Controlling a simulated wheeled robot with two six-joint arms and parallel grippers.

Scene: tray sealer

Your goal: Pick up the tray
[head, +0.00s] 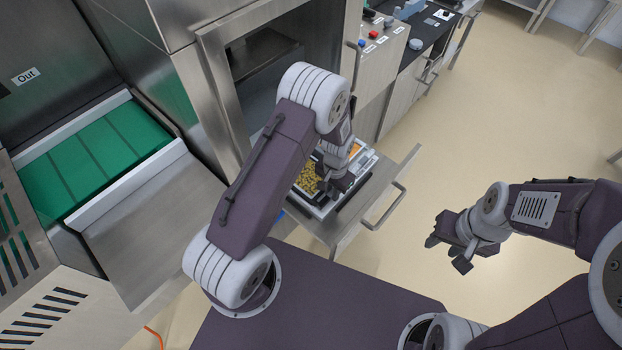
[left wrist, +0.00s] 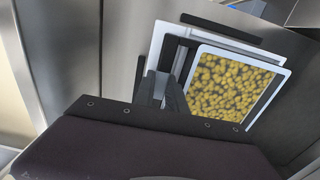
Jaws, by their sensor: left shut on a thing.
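The tray has a pale rim (left wrist: 243,57) and holds many small yellow pieces (left wrist: 225,88) in the left wrist view. It sits in the pulled-out drawer of the sealing machine; the yellow pieces also show in the head view (head: 308,177). My left gripper (head: 339,186) is over the tray's side and shut on it. Its fingers (left wrist: 166,93) reach the tray's left edge in the wrist view. The arm hides part of the tray. I cannot tell whether the tray is lifted. My right gripper (head: 448,252) is open and empty, to the right over the floor.
The drawer front (head: 372,208) with its handle stands close in front of the tray. The machine's frame (head: 215,80) rises behind. A green conveyor (head: 95,165) under an "Out" sign lies at left. A control panel (head: 380,45) is beyond. Floor at right is clear.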

